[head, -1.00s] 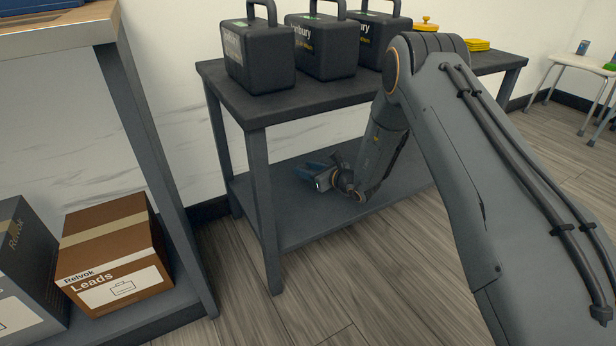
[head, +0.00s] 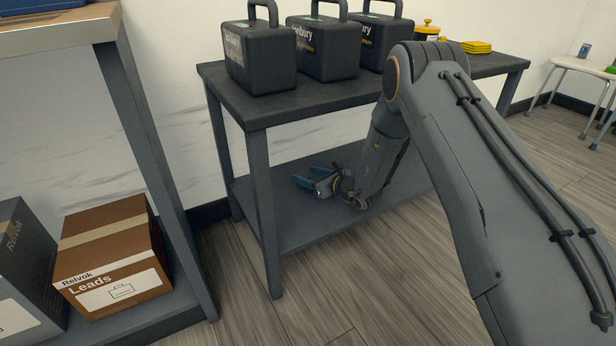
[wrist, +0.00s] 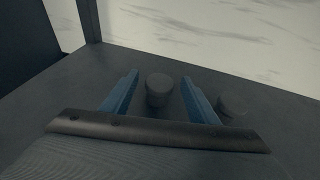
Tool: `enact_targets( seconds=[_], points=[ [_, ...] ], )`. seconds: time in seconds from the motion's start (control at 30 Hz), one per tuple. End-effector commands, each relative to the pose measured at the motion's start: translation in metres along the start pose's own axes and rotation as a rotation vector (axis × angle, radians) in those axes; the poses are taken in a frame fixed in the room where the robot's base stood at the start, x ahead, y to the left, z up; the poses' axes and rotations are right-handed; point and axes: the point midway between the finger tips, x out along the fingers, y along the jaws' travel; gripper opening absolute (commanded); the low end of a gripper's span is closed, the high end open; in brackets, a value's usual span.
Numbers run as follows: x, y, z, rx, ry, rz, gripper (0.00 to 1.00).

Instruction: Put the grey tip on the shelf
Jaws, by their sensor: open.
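My gripper (head: 306,176) is open, with its blue fingers low over the lower shelf (head: 290,229) of the dark table. In the wrist view, a short dark grey round piece (wrist: 158,88) stands upright on the shelf, between the blue fingers of my gripper (wrist: 159,78), with a gap on each side. A second dark grey round piece (wrist: 231,106) is just right of the right finger, partly hidden by it. I cannot tell which of the two is the grey tip. Neither can be made out in the head view.
Black cases (head: 262,58) stand on the table top (head: 300,100) above my gripper. A table leg (head: 264,215) is at the front left. Another rack at left holds a brown box (head: 112,255). The lower shelf left of my gripper looks clear.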

Motion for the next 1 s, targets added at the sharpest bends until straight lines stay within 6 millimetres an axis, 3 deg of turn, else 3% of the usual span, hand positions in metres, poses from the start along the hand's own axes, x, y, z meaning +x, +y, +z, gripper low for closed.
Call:
enact_targets(
  seconds=[0.6, 0.8, 1.0],
  points=[
    [-0.105, 0.0, 0.002, 0.003, 0.002, -0.002, 0.54],
    [-0.118, 0.0, 0.0, 0.0, 0.0, -0.001, 0.54],
    [-0.119, 0.0, -0.001, 0.0, 0.0, 0.0, 0.54]
  ],
)
